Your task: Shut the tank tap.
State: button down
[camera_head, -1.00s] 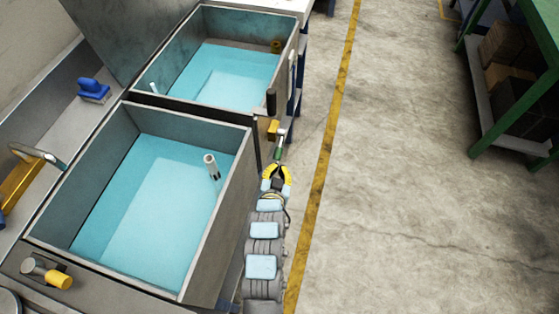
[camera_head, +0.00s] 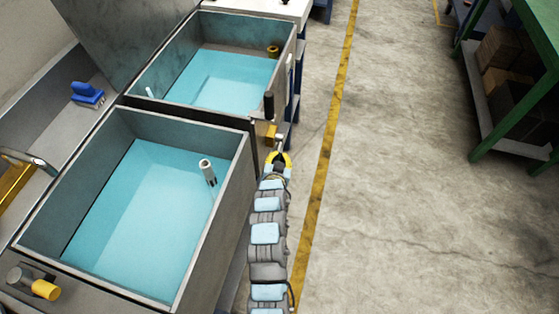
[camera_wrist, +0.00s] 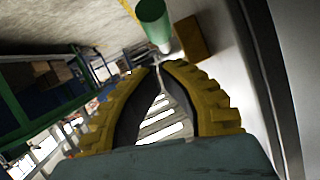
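The tank tap shows as a brass-coloured block (camera_head: 270,134) low on the outside of the far tank, near the corner between the two tanks. In the wrist view, its green handle (camera_wrist: 152,20) with a pale metal end lies just beyond my fingertips, beside the brown-yellow block (camera_wrist: 190,38). My gripper (camera_head: 280,155) has yellow fingers and is just below the tap in the head view. The fingertips (camera_wrist: 158,66) nearly meet, with nothing held between them.
The near tank (camera_head: 232,185) and the far tank (camera_head: 288,70) hold blue water. An upright black cylinder (camera_head: 269,103) stands just above the tap. The concrete floor (camera_head: 420,200) to the right is open up to a green shelf frame (camera_head: 510,50).

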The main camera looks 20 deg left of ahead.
jog(key=shift+w+a+f, duration=0.1)
jog(key=shift+w+f, duration=0.05)
jog(key=shift+f, duration=0.35)
jog(key=shift+w+a+f, duration=0.1)
jog(key=shift+w+f, duration=0.05)
jog(key=shift+f, duration=0.35)
jog(key=shift+s+f+b, duration=0.1)
jog(key=shift+f+b, duration=0.05)
jog(key=shift+b, duration=0.25)
jog(key=shift+t+b, duration=0.3)
jog(key=shift+b, duration=0.1)
jog(key=shift+f+b, duration=0.3)
jog(key=shift+b, duration=0.05)
